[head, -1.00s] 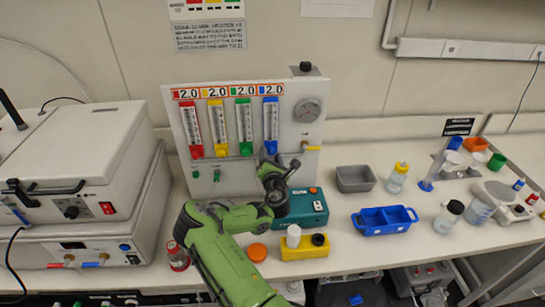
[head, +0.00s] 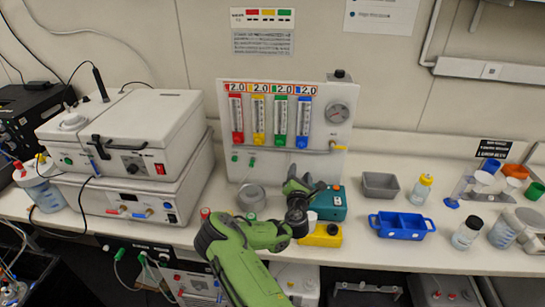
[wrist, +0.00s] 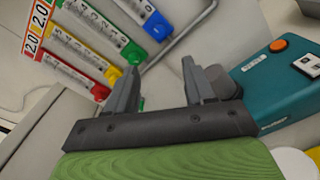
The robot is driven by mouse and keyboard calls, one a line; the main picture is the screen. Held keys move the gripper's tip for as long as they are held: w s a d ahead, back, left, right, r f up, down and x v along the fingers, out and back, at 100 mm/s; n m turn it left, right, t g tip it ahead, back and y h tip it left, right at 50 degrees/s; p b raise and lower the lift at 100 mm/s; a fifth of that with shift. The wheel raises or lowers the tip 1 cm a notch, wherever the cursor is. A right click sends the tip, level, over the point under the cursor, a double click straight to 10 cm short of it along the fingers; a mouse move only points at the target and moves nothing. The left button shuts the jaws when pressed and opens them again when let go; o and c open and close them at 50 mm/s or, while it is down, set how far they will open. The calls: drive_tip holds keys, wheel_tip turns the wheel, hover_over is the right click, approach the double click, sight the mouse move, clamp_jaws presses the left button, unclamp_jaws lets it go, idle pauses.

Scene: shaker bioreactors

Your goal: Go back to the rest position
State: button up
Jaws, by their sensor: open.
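My gripper (head: 305,184) is raised over the bench in front of the flow meter panel (head: 270,160), at the end of my green arm. In the wrist view my gripper (wrist: 158,88) is open, with nothing between its two grey fingers. The panel's flow meters (wrist: 95,38) with coloured knobs show beyond the fingers. A teal box (head: 333,205) with an orange button is just right of the gripper; in the wrist view the teal box (wrist: 280,85) is beside the right finger. I cannot tell whether they touch.
A yellow block (head: 322,238) is close by my forearm. A grey round object (head: 251,197) sits left of the gripper. Large white shaker units (head: 140,150) fill the left. A grey tray (head: 380,185) and blue tray (head: 402,224) are right. Air above the bench is clear.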

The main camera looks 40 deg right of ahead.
drive_tip(key=s+a+r+m+g+b, duration=0.15)
drive_tip(key=s+m+g, duration=0.3)
drive_tip(key=m, duration=0.45)
drive_tip(key=s+a+r+m+g+b, duration=0.1)
drive_tip(key=s+r+m+g+b, duration=0.2)
drive_tip(key=s+m, duration=0.5)
drive_tip(key=s+a+r+m+y+b, duration=0.1)
drive_tip(key=s+a+m+y, duration=0.2)
drive_tip(key=a, duration=0.6)
drive_tip(key=s+a+r+m+y+b, duration=0.1)
drive_tip(key=a+m+y, duration=0.1)
drive_tip(key=a+y, duration=0.5)
drive_tip(key=s+a+r+n+y+b, duration=0.1)
drive_tip(key=s+a+y+b, duration=0.1)
drive_tip(key=s+a, duration=1.3)
drive_tip(key=shift+s+a+r+b, duration=0.15)
drive_tip(key=shift+a+r+b, duration=0.15)
drive_tip(key=shift+a, duration=0.45)
drive_tip(key=shift+s, duration=0.1)
